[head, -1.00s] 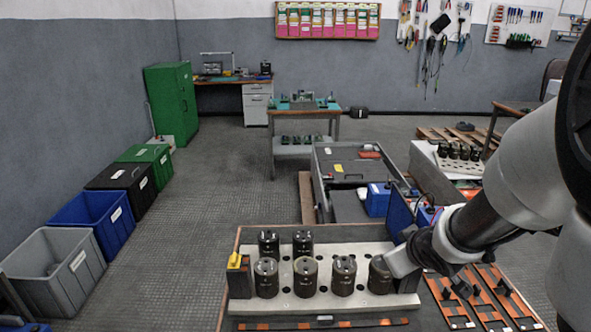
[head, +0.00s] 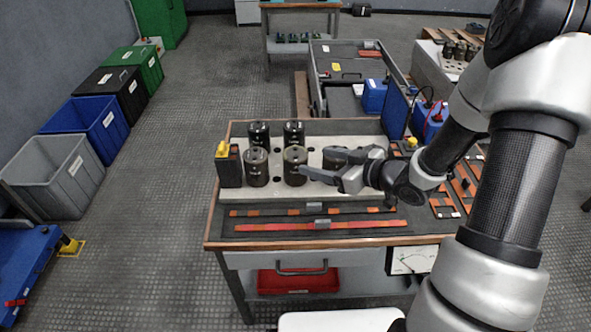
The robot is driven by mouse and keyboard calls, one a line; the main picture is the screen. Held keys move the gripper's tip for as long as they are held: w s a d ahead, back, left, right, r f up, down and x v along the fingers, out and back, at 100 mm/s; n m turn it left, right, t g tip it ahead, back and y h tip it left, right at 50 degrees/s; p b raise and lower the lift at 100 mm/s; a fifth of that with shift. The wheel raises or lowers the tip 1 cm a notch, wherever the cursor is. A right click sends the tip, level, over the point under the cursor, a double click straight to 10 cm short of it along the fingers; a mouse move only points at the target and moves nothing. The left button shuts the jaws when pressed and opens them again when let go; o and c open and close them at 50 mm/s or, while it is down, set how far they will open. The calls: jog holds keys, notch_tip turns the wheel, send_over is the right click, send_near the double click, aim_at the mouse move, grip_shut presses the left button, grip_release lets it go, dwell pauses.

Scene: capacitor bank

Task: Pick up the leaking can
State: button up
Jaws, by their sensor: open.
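Several dark cans stand upright in a pale perforated rack (head: 275,195) on the near bench. The middle front can (head: 295,170) has a tan, stained-looking rim, unlike the plain dark left front can (head: 256,168); I cannot see any liquid clearly. My gripper (head: 319,163) is open and empty, its fingers pointing left. Its fingertips are just right of the tan-rimmed can, and I cannot tell whether they touch it. The gripper partly covers the can to the right (head: 333,155).
Two more cans stand in the back row, one at left (head: 259,135) and one at right (head: 294,133). A black box with a yellow top (head: 228,165) stands at the rack's left end. Orange-black bars (head: 320,226) lie along the bench front. Bins (head: 58,175) line the left floor.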

aim_at(299, 156)
jog(key=b+x, duration=0.1)
jog(key=x, duration=0.6)
jog(key=shift+w+a+b, duration=0.25)
jog(key=shift+b, duration=0.05)
jog(key=shift+r, duration=0.1)
grip_shut()
